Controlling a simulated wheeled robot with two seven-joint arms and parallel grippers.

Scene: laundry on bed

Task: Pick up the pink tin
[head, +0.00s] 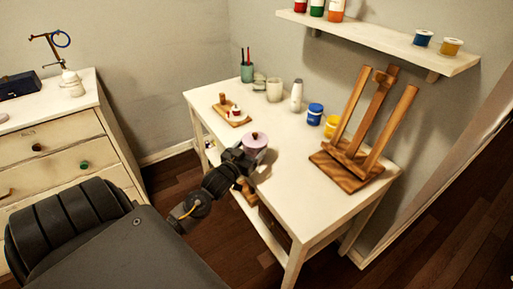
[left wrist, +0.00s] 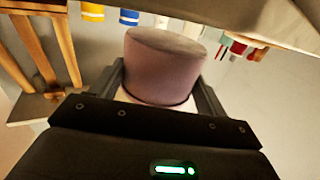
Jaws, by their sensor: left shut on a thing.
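In the left wrist view the pink tin (left wrist: 164,66) sits between the two dark fingers of my left gripper (left wrist: 160,88), one on each side. I cannot tell whether the tin touches the table top. My right gripper is not in view.
On the table stand a wooden easel (head: 352,160), yellow jar (head: 331,126), blue jar (head: 315,114), pale bottle (head: 296,95), cup (head: 274,90), green brush pot (head: 247,72) and small wooden board (head: 233,115). A shelf (head: 390,38) with paint jars hangs above. A drawer chest (head: 60,150) stands left.

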